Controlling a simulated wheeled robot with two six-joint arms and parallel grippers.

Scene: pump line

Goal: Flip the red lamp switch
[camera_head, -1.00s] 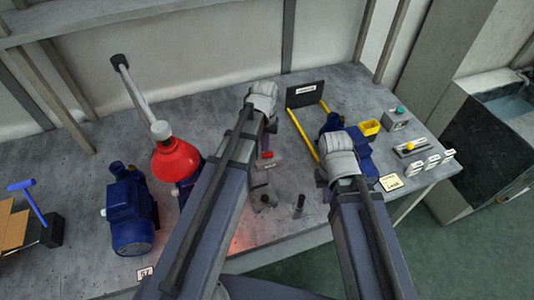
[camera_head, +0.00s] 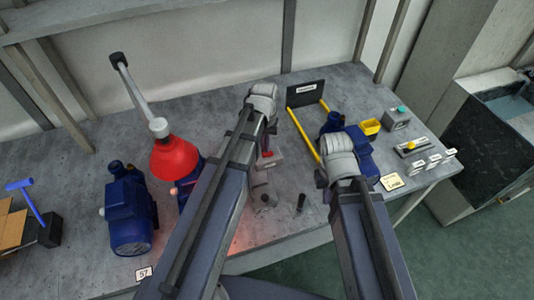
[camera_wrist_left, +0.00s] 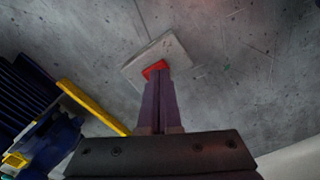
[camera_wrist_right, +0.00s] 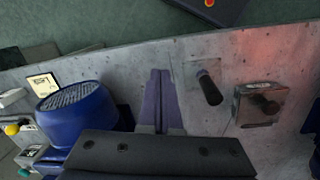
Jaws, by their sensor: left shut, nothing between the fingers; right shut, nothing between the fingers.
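The red switch (camera_head: 267,154) sits on a light grey plate on the bench, partly hidden by my left arm in the head view. In the left wrist view the red switch (camera_wrist_left: 154,68) shows on its plate (camera_wrist_left: 172,48), right at the tips of my left gripper (camera_wrist_left: 157,76). The gripper is shut and empty; whether it touches the switch I cannot tell. The lamp with a red shade (camera_head: 175,160) stands to the left of my left arm. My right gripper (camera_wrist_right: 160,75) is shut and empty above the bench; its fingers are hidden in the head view.
Blue pumps stand on the bench (camera_head: 80,160), one at the left (camera_head: 130,218) and one behind my right wrist. A dark upright knob (camera_wrist_right: 209,88) and a metal block (camera_wrist_right: 260,104) are near my right gripper. Yellow rails (camera_head: 304,136) lie beyond. A red glow shows at the front edge.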

